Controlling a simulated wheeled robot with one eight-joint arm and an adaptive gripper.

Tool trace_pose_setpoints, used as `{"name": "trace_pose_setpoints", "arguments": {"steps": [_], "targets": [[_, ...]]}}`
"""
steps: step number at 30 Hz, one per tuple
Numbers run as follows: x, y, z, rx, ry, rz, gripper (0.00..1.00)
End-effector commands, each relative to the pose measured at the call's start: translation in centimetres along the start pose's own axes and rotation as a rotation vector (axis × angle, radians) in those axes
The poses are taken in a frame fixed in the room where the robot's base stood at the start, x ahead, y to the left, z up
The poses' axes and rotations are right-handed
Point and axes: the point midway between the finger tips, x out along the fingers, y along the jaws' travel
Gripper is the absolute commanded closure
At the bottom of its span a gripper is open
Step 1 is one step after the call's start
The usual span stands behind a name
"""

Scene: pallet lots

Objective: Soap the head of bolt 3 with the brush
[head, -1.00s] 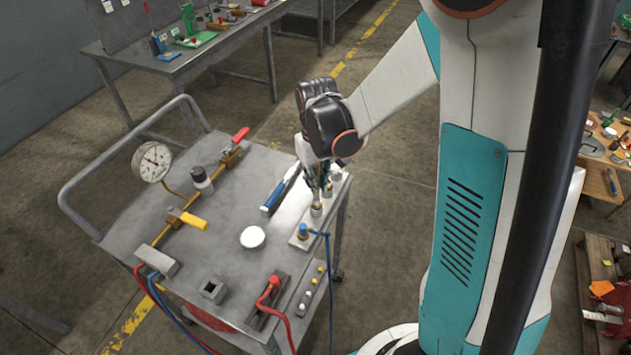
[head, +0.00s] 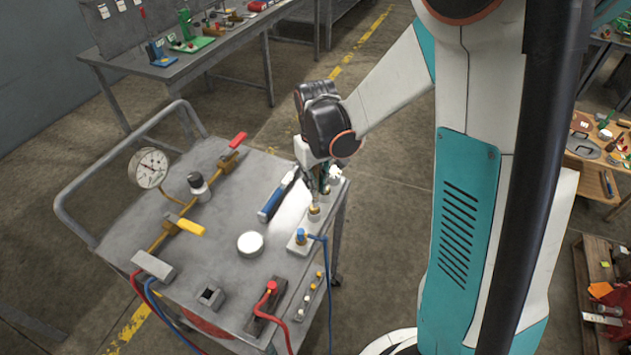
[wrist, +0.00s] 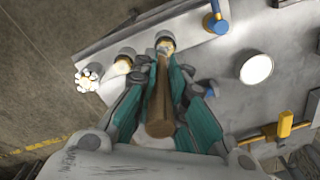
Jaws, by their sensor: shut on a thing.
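My gripper (wrist: 162,85) is shut on the brush (wrist: 160,108), whose brown wooden handle points toward the wrist camera. The brush's far end is at the bolt nearest the blue fitting (wrist: 166,43); whether it touches the head is too small to tell. A middle bolt (wrist: 123,64) and an end bolt (wrist: 88,77) with white lumps around it stand in the same row on a pale plate (wrist: 190,40). In the head view the nearest bolt (head: 314,213) shows below my gripper (head: 321,187), which partly hides the others. I see no bolt numbers. A round white dish (head: 250,243) sits left of the plate.
A blue fitting (head: 300,237) with a blue hose stands at the plate's near end. A blue-handled tool (head: 270,206) lies beside the plate. Yellow (head: 190,226) and red (head: 238,139) valve handles, a gauge (head: 149,168) and a red-hosed block (head: 266,305) occupy the cart.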

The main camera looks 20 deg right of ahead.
Motion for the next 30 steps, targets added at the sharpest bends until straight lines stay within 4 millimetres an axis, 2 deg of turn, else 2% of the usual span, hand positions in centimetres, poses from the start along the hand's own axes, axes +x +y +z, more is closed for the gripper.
{"name": "trace_pose_setpoints", "arguments": {"steps": [30], "targets": [[0.0, -1.5, 1.0, -0.001, -0.001, -0.001, 1.00]]}}
